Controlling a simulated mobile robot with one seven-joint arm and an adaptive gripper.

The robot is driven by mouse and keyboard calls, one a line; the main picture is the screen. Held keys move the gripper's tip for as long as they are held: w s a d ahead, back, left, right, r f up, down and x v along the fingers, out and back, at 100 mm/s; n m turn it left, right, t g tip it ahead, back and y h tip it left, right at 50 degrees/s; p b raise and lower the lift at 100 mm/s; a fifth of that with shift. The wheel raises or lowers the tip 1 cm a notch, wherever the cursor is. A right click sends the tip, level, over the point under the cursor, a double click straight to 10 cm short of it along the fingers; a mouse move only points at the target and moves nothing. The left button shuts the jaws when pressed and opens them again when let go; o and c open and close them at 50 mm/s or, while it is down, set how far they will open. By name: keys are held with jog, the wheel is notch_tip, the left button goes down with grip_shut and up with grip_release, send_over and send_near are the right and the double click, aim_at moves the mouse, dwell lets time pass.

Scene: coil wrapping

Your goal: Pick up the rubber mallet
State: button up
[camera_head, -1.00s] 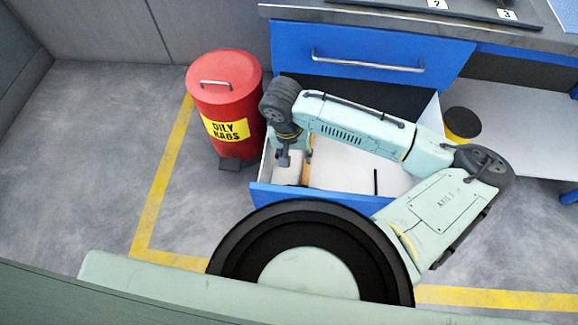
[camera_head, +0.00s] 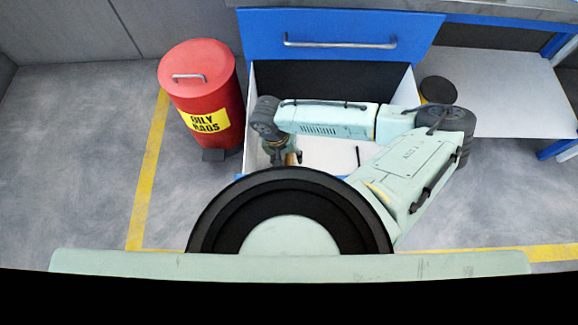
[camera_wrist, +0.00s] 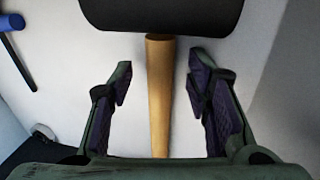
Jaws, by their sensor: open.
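The rubber mallet lies in the open drawer. In the wrist view its black head (camera_wrist: 165,14) is at the top and its wooden handle (camera_wrist: 159,95) runs down between my fingers. My gripper (camera_wrist: 160,88) is open, with one finger on each side of the handle and a gap to both. In the head view my gripper (camera_head: 283,158) points down into the left part of the drawer (camera_head: 400,100). There the mallet is mostly hidden by my gripper and arm, with only a bit of the handle (camera_head: 291,158) showing.
A thin dark rod (camera_wrist: 18,60) and a blue item (camera_wrist: 11,22) lie left of the mallet in the wrist view. A red oily-rags bin (camera_head: 200,95) stands left of the drawer. A closed blue drawer (camera_head: 340,35) is above.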

jog(key=shift+d+f, duration=0.1)
jog(key=shift+f, duration=0.4)
grip_shut()
jog(key=shift+r, duration=0.1)
dwell(0.6)
